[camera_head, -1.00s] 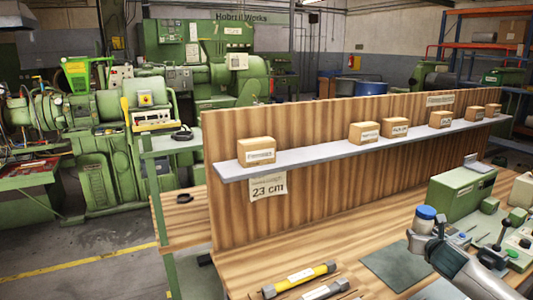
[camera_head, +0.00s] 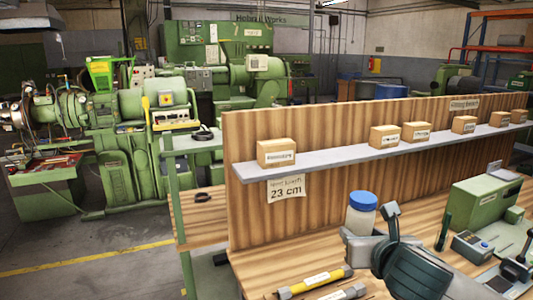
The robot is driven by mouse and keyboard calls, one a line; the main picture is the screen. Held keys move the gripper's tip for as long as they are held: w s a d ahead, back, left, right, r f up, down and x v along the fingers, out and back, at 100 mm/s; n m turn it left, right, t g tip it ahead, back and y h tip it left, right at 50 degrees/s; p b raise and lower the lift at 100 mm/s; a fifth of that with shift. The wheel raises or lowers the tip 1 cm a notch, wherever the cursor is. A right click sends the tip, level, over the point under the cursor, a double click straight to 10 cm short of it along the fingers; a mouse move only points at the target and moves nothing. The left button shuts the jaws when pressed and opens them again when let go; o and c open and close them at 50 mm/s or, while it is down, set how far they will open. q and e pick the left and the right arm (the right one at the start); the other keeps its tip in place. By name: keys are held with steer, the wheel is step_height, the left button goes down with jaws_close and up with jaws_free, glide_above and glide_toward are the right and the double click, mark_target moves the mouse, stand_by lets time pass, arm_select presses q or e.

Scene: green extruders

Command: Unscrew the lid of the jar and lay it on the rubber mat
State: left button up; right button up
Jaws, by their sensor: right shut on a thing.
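The jar (camera_head: 361,220) is pale and upright, with its blue lid (camera_head: 363,200) on top. It stands out in front of the wooden back panel, right of centre. My right gripper (camera_head: 364,236) is at the jar's lower part and shut on it, coming in from the lower right. Its fingers and wrist hide the jar's base. The rubber mat is not visible; my right arm covers the bench area behind it. My left gripper is out of view.
A green box (camera_head: 484,203) and a small grey device (camera_head: 471,246) stand at the right. A grey shelf (camera_head: 340,158) with several small boxes runs along the panel.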

steer(key=shift+s+a+r, duration=0.2)
steer(key=shift+s+a, duration=0.05)
steer(key=shift+s, duration=0.15)
steer(key=s+a+f+n+g+y, duration=0.1)
steer(key=s+a+f+n+y, duration=0.3)
steer(key=a+f, duration=0.3)
steer(key=s+a+f+n+g+y, duration=0.2)
steer(key=s+a+f+n+y, duration=0.2)
steer(key=a+f, duration=0.4)
steer(key=shift+s+f+y, duration=0.5)
steer(key=shift+s+f, duration=0.25)
steer(key=shift+f, duration=0.1)
